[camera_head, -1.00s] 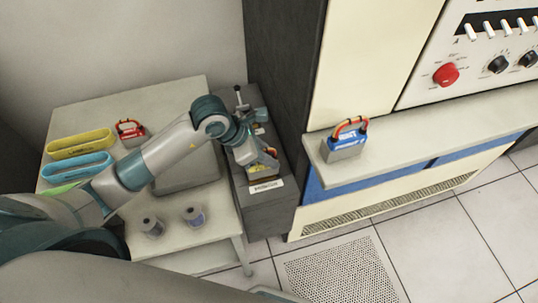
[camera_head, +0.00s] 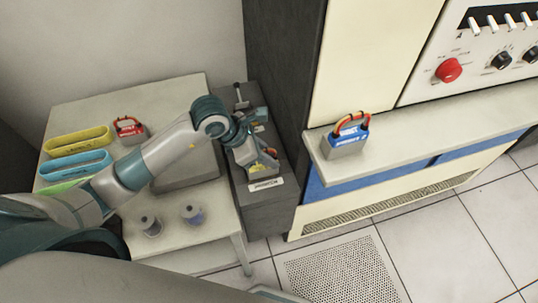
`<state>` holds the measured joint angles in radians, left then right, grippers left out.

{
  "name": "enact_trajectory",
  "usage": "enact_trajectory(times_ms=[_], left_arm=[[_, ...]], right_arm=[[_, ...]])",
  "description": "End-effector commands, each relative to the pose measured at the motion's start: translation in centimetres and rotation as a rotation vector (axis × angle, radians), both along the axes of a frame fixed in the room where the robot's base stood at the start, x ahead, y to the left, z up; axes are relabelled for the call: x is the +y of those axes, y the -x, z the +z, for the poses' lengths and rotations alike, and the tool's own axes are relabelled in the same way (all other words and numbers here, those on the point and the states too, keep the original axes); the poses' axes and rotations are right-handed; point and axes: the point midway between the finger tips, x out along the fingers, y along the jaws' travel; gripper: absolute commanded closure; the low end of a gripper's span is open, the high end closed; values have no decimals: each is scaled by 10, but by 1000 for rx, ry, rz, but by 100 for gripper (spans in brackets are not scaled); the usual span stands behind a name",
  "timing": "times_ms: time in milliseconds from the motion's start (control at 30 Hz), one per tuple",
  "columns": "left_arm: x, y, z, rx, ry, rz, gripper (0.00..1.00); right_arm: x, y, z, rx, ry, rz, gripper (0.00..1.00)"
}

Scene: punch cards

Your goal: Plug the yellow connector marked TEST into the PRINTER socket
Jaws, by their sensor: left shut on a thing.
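The grey box (camera_head: 267,213) with the white label plate (camera_head: 266,184) stands between the table and the cabinet. The label seems to read PRINTER, though the print is tiny. My left gripper (camera_head: 258,163) is over the top of this box, just behind the label, and is shut on the yellow connector (camera_head: 257,166). Only small yellow patches of the connector show between the fingers. The fingers hide the socket opening, so I cannot tell how deep the connector sits. The TEST marking cannot be read. My right gripper is not in view.
A red connector (camera_head: 129,131) lies on the table (camera_head: 92,106) beside yellow, blue and green oval trays. A blue connector (camera_head: 345,141) sits on the cabinet ledge (camera_head: 415,126) to the right. The tiled floor in front is clear.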

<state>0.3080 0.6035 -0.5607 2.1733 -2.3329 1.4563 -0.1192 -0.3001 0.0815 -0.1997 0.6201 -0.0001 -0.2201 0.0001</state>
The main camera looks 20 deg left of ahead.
Motion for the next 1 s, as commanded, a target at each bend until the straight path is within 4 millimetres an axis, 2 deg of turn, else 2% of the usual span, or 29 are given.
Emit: enact_trajectory(times_ms=[1000], left_arm=[[0,0,-8,-2,0,0,100]], right_arm=[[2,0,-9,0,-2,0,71]])
